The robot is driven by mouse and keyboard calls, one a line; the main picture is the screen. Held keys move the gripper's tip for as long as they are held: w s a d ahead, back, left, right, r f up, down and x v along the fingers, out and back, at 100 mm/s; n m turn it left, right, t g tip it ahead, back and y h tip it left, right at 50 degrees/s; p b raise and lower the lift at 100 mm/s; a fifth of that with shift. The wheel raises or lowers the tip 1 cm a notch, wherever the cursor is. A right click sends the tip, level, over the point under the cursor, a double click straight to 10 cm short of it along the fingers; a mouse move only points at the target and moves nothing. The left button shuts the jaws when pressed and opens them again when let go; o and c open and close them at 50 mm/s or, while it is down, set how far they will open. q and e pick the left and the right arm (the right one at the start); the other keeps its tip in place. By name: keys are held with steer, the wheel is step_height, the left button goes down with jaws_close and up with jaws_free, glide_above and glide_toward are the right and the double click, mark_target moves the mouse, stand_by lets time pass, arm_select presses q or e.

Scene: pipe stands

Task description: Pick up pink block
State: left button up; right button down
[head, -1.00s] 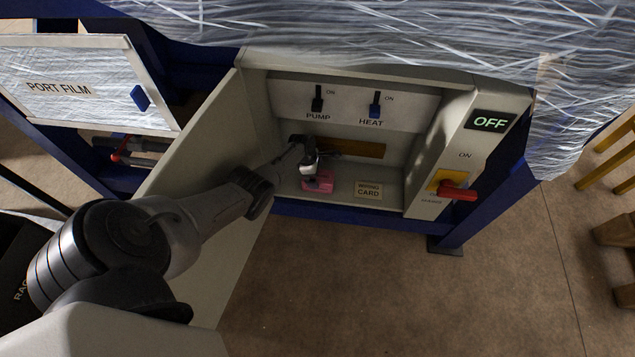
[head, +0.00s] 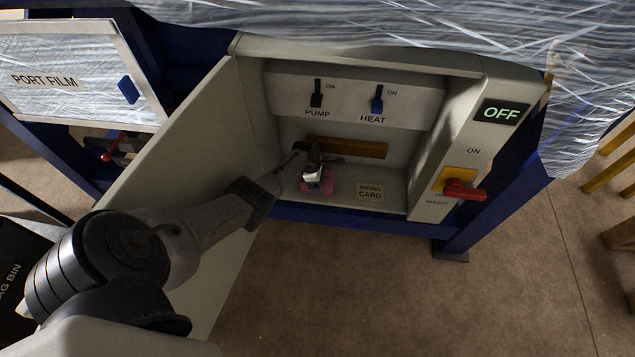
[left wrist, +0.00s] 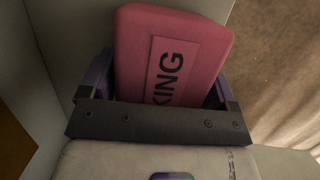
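The pink block (head: 326,186) sits low inside the open grey cabinet, near the front edge of its floor, partly hidden by my left gripper (head: 313,176). In the left wrist view the pink block (left wrist: 165,50) fills the space between the dark fingers of my left gripper (left wrist: 162,92). Its label ends in "KING"; the rest is cut off by the gripper. One finger is close along each side of the block. I cannot tell whether they press on it. My right gripper is not in view.
The cabinet (head: 425,190) has its door (head: 200,140) swung open at left, beside my arm. Pump (head: 316,93) and heat (head: 378,98) switches are above, a wiring card (head: 369,191) right of the block, and a red handle (head: 465,190) farther right. Open floor lies in front.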

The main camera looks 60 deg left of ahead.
arm_select(q)
steer(key=c, duration=0.6)
steer(key=shift+o, duration=0.2)
